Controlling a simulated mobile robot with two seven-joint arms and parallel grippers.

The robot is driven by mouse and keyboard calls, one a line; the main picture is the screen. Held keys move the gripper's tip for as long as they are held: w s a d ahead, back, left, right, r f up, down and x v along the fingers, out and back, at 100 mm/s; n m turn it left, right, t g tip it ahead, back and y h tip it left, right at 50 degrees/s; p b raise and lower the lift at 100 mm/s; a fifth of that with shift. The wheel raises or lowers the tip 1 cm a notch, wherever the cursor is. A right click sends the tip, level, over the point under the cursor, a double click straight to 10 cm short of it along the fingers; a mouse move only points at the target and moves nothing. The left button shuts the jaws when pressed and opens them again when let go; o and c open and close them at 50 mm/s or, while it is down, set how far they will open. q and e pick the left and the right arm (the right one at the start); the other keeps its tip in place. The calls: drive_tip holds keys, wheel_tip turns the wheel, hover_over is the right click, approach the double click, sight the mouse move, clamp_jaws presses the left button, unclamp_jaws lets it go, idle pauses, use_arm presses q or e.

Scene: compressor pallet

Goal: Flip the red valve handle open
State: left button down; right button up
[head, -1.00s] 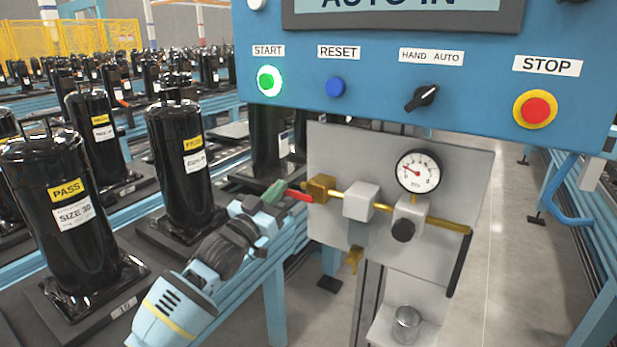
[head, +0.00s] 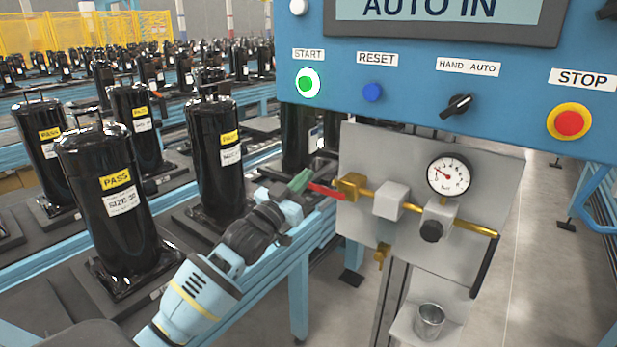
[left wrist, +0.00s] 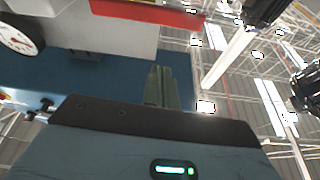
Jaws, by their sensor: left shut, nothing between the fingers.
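The red valve handle (head: 326,190) sticks out to the left from the brass valve (head: 351,186) on the grey panel, sloping slightly up toward its free end. In the left wrist view the red handle (left wrist: 150,12) crosses the top of the picture. My left gripper (head: 300,181), with green fingers, is shut and empty just left of the handle's free end. Its fingers (left wrist: 160,87) lie together below the handle in the left wrist view. I cannot tell whether they touch the handle. My right gripper is not in view.
The grey panel (head: 490,180) carries brass piping and a pressure gauge (head: 449,175). A blue control box (head: 420,95) with buttons overhangs it. A metal cup (head: 429,320) stands on a small shelf below. Black compressors (head: 110,205) stand on the conveyor at left, close to my left arm.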

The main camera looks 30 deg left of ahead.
use_arm(q)
drive_tip(key=v, duration=0.7)
drive_tip(key=shift+f+b, duration=0.2)
drive_tip(key=shift+b, duration=0.2)
drive_tip(key=shift+s+d, duration=0.1)
drive_tip(key=s+d+f+g, duration=0.2)
drive_tip(key=s+d+f, duration=0.15)
drive_tip(key=f, duration=0.55)
drive_tip(key=s+d+f+g, duration=0.2)
drive_tip(key=s+f, duration=0.2)
drive_tip(key=f, duration=0.4)
drive_tip(key=s+d+f+g, duration=0.2)
drive_tip(key=s+f, duration=0.2)
drive_tip(key=f, duration=0.5)
drive_tip(key=s+d+f+g, duration=0.2)
drive_tip(key=s+f, duration=0.3)
drive_tip(key=s, duration=0.3)
drive_tip(key=s+d+f+g, duration=0.2)
drive_tip(key=s+d+f, duration=0.2)
drive_tip(key=s, duration=0.4)
drive_tip(key=s+d+f+g+p, duration=0.1)
drive_tip(key=s+d+f+g, duration=0.1)
drive_tip(key=s+f, duration=0.4)
drive_tip(key=shift+s+d+f+g, duration=0.35)
drive_tip(key=shift+s+d, duration=0.4)
drive_tip(key=shift+s, duration=0.35)
drive_tip(key=shift+r, duration=0.1)
